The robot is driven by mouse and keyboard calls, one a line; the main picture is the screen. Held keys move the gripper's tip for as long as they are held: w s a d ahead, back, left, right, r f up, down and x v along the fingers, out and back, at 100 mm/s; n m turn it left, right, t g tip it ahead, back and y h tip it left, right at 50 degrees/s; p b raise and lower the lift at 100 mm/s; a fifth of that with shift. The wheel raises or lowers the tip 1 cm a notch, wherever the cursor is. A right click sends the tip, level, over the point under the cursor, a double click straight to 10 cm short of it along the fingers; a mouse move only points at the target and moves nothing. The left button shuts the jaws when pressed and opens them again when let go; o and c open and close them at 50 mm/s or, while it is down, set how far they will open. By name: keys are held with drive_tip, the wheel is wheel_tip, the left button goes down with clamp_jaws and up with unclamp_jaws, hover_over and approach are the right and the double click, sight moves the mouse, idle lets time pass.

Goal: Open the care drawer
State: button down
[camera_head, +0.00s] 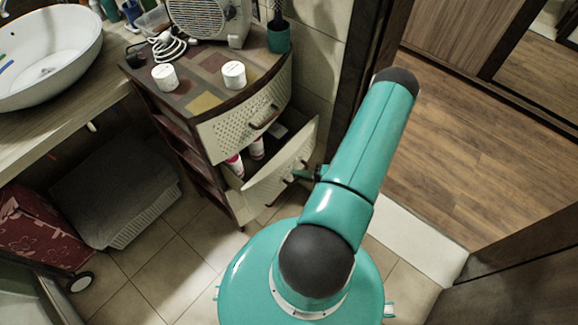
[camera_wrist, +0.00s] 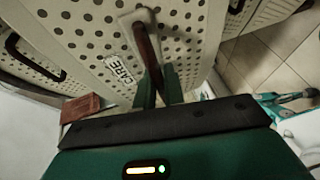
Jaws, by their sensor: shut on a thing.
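The care drawer (camera_head: 290,170) is the second drawer of the cabinet. It stands pulled out, and its inside shows behind its pale perforated front. In the wrist view the drawer front (camera_wrist: 90,35) fills much of the picture and carries a "CARE" label (camera_wrist: 121,70). Its brown bar handle (camera_wrist: 147,50) runs down between the fingers. My gripper (camera_wrist: 159,88) is shut on this handle. In the head view my gripper (camera_head: 303,175) is at the outer face of the drawer front, small and partly hidden by my arm.
Bottles with pink parts (camera_head: 236,165) stand in the open drawer. The upper drawer (camera_head: 250,122) is shut. Two white jars (camera_head: 234,75), a fan heater (camera_head: 205,20) and a teal cup (camera_head: 278,37) are on the cabinet top. A grey-covered basket (camera_head: 115,190) sits left on the tiled floor.

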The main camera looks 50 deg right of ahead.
drive_tip(key=s, duration=1)
drive_tip(key=shift+s+d, duration=0.15)
drive_tip(key=shift+s, duration=0.1)
drive_tip(key=c, duration=1.8)
unclamp_jaws()
drive_tip(key=v, duration=1.4)
drive_tip(key=shift+w, duration=0.15)
